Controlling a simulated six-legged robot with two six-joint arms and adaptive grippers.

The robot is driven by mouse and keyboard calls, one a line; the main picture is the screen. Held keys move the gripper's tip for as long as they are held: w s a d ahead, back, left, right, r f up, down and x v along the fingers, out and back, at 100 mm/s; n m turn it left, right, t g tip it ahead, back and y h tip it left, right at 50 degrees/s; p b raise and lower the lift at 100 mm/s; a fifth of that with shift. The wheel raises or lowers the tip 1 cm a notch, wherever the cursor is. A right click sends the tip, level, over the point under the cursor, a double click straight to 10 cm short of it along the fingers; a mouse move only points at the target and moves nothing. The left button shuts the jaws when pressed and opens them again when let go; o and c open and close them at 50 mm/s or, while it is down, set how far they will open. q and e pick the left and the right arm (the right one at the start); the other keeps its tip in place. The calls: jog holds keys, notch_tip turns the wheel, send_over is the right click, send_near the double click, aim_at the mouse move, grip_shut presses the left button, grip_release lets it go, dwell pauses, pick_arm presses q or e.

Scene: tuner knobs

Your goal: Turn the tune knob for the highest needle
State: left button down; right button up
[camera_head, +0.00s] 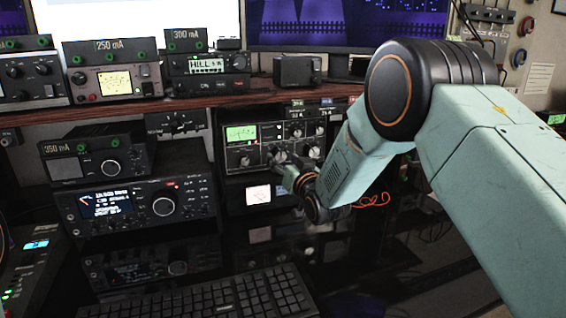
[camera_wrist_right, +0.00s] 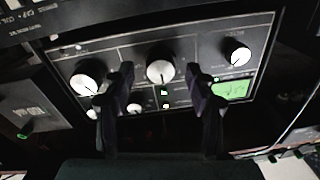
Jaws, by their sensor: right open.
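The dark tuner panel (camera_head: 262,160) is on the lower shelf, with a green-lit display (camera_head: 241,134) at its upper left. The right wrist view shows the panel turned over, with the display (camera_wrist_right: 230,90) at right. Three large knobs sit in a row there: left (camera_wrist_right: 87,80), middle (camera_wrist_right: 160,70) and right (camera_wrist_right: 237,54). I cannot read which is labelled tune. My right gripper (camera_head: 288,164) is at the panel, open, its fingers (camera_wrist_right: 160,78) on either side of the middle knob. Contact is not clear. A lit meter (camera_head: 258,194) is below the panel; its needle is too small to read.
Radios (camera_head: 130,208) stand left of the panel, and a keyboard (camera_head: 215,298) lies in front. The wooden shelf (camera_head: 210,104) with more meters runs above. Orange wire (camera_head: 374,199) hangs right of my gripper. My right arm covers much of the right side.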

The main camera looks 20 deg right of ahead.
jog(key=shift+w, duration=0.6)
jog(key=shift+c, duration=0.2)
jog(key=c, duration=1.1)
jog(key=shift+a+m+p, duration=0.1)
jog(key=shift+m+p, duration=0.5)
jog(key=shift+m, duration=1.4)
jog(key=o, duration=1.1)
jog(key=shift+o, duration=0.2)
jog(key=s, duration=1.2)
jog(key=shift+d, duration=0.45)
